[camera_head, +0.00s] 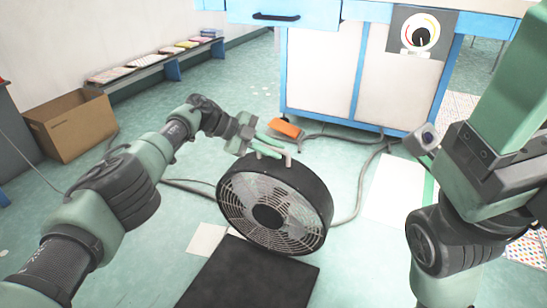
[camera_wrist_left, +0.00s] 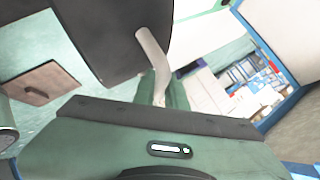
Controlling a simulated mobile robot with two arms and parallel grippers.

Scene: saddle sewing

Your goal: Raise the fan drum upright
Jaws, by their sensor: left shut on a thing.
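The black fan drum (camera_head: 322,190) is on its rim at the far edge of a black mat (camera_head: 245,278), its round grille facing me. It looks close to upright; I cannot tell its exact lean. My left gripper (camera_head: 270,148) is shut on the pale handle at the drum's top. In the left wrist view, the dark drum (camera_wrist_left: 95,35) and its pale bent handle (camera_wrist_left: 152,52) are close to the green gripper body. My right arm is raised at the right, and its fingertips cannot be made out.
A blue-and-white cabinet (camera_head: 320,75) with a dial stands behind the drum. An orange item (camera_head: 287,129) and grey hoses (camera_head: 365,165) lie on the floor near it. A cardboard box (camera_head: 75,135) is at the left. Floor left of the mat is mostly clear.

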